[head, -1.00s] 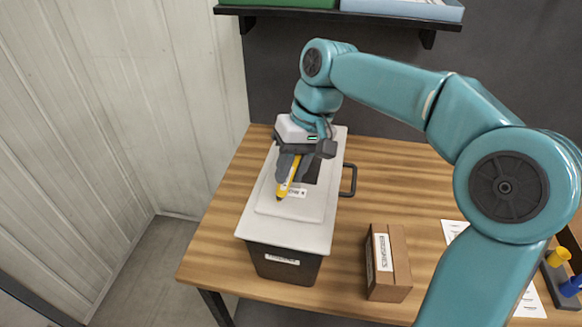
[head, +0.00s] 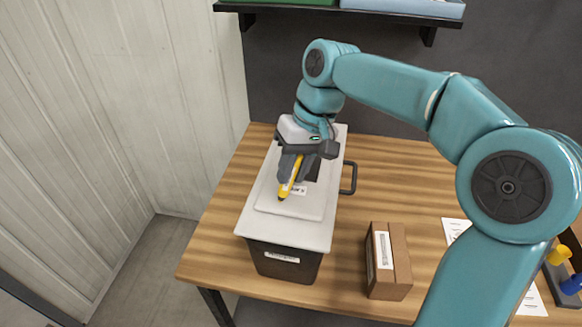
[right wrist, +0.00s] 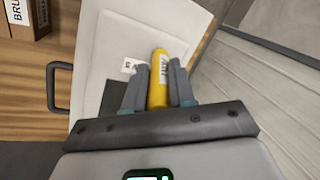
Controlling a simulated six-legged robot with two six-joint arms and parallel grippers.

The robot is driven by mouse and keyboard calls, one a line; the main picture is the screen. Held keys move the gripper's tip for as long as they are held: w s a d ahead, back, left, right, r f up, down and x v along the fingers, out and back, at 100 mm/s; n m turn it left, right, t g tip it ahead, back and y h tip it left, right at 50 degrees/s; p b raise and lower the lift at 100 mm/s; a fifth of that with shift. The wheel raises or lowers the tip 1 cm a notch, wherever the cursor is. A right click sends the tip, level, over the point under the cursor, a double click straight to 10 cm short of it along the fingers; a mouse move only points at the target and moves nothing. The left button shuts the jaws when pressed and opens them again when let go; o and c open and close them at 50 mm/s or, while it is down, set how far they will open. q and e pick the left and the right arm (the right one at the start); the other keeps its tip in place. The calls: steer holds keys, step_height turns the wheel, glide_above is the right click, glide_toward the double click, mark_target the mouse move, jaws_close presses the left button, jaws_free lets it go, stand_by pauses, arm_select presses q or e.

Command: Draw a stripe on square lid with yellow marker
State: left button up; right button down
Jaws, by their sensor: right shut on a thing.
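The yellow marker (head: 290,178) is held in my right gripper (head: 293,168), tilted, with its dark tip low over the lid. In the right wrist view the marker (right wrist: 158,80) sits between the two grey fingers of the gripper (right wrist: 158,82). The square lid (head: 300,229) is pale grey with a raised square panel and tops a dark box. It also shows in the right wrist view (right wrist: 112,40). A small label and a dark patch lie on the panel, partly behind the gripper. I cannot tell whether the tip touches the lid. My left gripper is out of view.
The dark box (head: 285,263) has a side handle (head: 348,178) and stands on the wooden table (head: 400,185). A brown carton (head: 388,262) stands to its right. Yellow and blue items (head: 560,255) stand in a holder at the far right. A panelled wall is at left.

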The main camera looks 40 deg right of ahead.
steer(key=shift+s+d, duration=0.2)
steer(key=shift+s, duration=0.1)
steer(key=shift+s+d, duration=0.1)
steer(key=shift+s, duration=0.05)
stand_by(0.4)
steer(key=shift+s+d, duration=0.1)
steer(key=shift+s+d, duration=0.1)
steer(key=shift+s, duration=0.1)
steer(key=shift+s+d, duration=0.5)
steer(key=shift+s, duration=0.05)
stand_by(1.2)
steer(key=shift+s+d, duration=0.1)
steer(key=shift+s, duration=0.1)
steer(key=shift+s+d, duration=0.25)
stand_by(0.5)
